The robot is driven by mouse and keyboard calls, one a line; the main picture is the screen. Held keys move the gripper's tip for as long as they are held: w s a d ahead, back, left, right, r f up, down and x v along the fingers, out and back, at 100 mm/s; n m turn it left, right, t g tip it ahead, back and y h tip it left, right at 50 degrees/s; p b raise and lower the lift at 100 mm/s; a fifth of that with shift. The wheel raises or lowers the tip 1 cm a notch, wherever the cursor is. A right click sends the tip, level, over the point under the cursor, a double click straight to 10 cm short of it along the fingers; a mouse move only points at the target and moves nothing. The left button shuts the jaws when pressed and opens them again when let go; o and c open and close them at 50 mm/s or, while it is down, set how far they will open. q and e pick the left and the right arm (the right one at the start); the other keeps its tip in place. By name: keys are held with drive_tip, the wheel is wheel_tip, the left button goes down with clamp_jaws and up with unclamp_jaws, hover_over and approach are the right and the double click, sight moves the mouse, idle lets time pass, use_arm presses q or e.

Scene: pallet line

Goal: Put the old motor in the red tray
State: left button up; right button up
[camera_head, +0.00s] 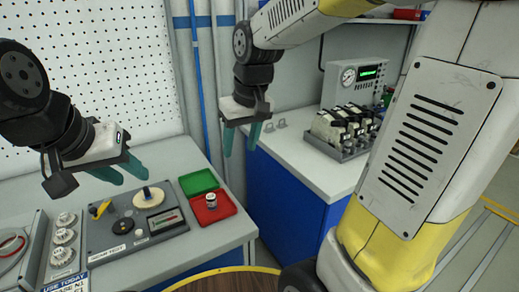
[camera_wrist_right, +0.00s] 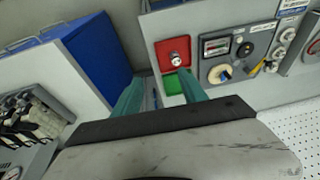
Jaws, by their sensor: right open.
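A small silver motor (camera_head: 211,201) stands in the red tray (camera_head: 226,208) at the right end of the workbench. In the right wrist view the motor (camera_wrist_right: 176,59) is also inside the red tray (camera_wrist_right: 164,47). My right gripper (camera_head: 241,152) is open and empty, raised above and to the right of the trays; its fingers (camera_wrist_right: 158,95) also show in the right wrist view. My left gripper (camera_head: 132,179) hangs above the bench, left of the trays, with its fingers apart and nothing visible between them.
A green tray (camera_head: 198,182) adjoins the red one. Left of them is a grey test station (camera_head: 130,243) with a cream disc (camera_head: 148,197) and a meter. A rack of several motor-like parts (camera_head: 343,130) and an instrument (camera_head: 355,84) stand on the blue cabinet.

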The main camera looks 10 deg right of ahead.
drive_tip(key=s+d+r+m+t, duration=0.1)
drive_tip(key=s+d, duration=0.1)
drive_tip(key=s, duration=0.3)
drive_tip(key=s+d+r+m+t, duration=0.2)
drive_tip(key=s+d, duration=0.1)
drive_tip(key=s, duration=0.3)
drive_tip(key=shift+s+d+y, duration=0.25)
drive_tip(key=shift+y, duration=0.05)
drive_tip(key=shift+r, duration=0.1)
